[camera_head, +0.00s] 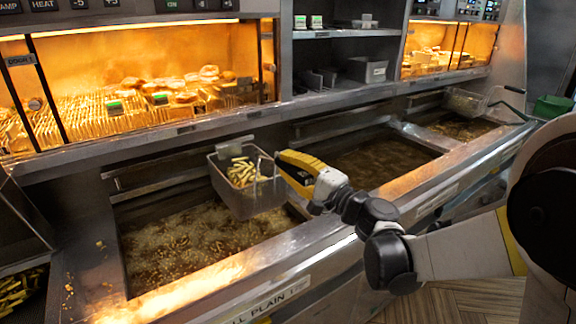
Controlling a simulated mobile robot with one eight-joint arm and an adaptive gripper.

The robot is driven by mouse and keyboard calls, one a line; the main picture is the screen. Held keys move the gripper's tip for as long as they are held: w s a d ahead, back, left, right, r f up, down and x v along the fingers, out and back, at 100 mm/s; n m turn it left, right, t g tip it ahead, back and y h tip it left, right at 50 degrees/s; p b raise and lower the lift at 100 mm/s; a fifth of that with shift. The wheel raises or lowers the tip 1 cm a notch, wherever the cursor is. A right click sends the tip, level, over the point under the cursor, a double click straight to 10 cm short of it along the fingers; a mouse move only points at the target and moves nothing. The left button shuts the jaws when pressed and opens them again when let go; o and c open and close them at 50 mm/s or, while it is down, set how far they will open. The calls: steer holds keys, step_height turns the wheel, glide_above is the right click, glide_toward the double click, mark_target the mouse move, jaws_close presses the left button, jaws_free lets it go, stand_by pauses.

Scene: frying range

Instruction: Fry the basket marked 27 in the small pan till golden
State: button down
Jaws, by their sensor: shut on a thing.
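My gripper (283,161) is shut on the handle end of a metal basket (250,205) and holds it up. The basket carries pale yellow chips (243,173) and hangs roughly upright above the right part of the left pan (160,262), whose oil is bubbling. I cannot read any number on this basket. A middle pan (380,162) of brown oil lies to its right. A pan farther right (460,128) looks smaller. Another basket (466,103) with a green-ended handle sits at that pan's back edge.
Heated shelves (150,95) of food stand behind the left pan. More heated food (432,60) is at the back right. A green container (552,107) stands at the far right. A bin of chips (18,290) is at the lower left. The metal front ledge (330,235) borders the pans.

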steer(key=shift+d+f+b, duration=0.15)
steer(key=shift+f+b, duration=0.2)
steer(key=shift+f, duration=0.05)
steer(key=shift+f+b, duration=4.45)
steer(key=shift+f, duration=5.45)
steer(key=shift+r, duration=0.15)
